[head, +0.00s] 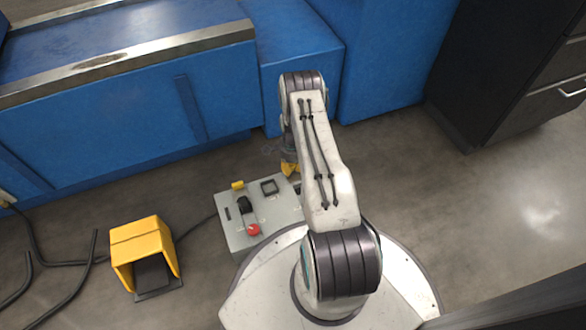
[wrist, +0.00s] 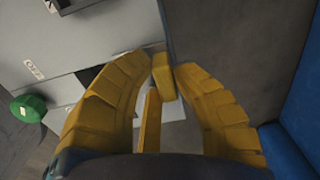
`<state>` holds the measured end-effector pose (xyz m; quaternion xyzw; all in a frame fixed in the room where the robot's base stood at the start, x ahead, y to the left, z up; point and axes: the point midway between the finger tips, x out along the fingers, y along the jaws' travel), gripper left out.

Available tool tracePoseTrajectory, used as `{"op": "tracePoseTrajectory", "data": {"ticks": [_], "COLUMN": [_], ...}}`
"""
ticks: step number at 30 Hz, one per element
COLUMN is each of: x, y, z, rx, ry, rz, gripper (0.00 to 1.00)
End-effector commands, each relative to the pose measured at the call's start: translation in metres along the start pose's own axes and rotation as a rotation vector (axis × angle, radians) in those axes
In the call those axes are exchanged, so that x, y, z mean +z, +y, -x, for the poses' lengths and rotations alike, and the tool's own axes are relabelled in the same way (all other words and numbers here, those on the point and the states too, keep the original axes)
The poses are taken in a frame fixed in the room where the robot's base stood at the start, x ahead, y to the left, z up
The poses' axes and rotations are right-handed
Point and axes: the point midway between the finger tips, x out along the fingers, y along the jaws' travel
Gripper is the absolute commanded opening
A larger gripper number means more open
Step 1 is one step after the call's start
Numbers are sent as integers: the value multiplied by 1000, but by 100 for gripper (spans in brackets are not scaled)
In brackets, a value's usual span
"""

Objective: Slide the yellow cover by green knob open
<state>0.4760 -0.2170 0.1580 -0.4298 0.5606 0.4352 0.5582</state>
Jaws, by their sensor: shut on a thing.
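My gripper (wrist: 170,68) has two curved yellow fingers. In the wrist view their tips close in on a small yellow block, which I take as part of the yellow cover (wrist: 163,82). A narrow yellow strip (wrist: 152,122) shows between the fingers; I cannot tell whether it joins the block. The green knob (wrist: 30,108) is left of the fingers, apart from them. A dark opening (wrist: 88,75) shows partly behind the left finger. In the head view my gripper (head: 289,169) is at the far right of the grey box, and my arm hides the green knob.
The grey control box (head: 275,212) carries a red knob (head: 254,230), a black lever (head: 244,204), a black square frame (head: 269,187) and a yellow piece (head: 238,185). A yellow pedal housing (head: 141,240) and cables lie left. Blue machinery (head: 130,120) stands behind; floor is clear right.

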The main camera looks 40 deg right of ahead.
Motion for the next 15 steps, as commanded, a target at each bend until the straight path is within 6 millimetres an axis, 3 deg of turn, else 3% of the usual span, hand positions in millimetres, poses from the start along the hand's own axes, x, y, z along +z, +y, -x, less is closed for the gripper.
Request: {"op": "tracePoseTrajectory", "data": {"ticks": [2, 3, 12, 15], "x": [0, 0, 0, 0], "y": [-5, -6, -5, -4], "z": [0, 0, 1, 1], "rx": [-16, -17, -15, -13], "ry": [4, 4, 3, 3], "rz": [1, 1, 1, 1], "gripper": [0, 24, 50, 50]}}
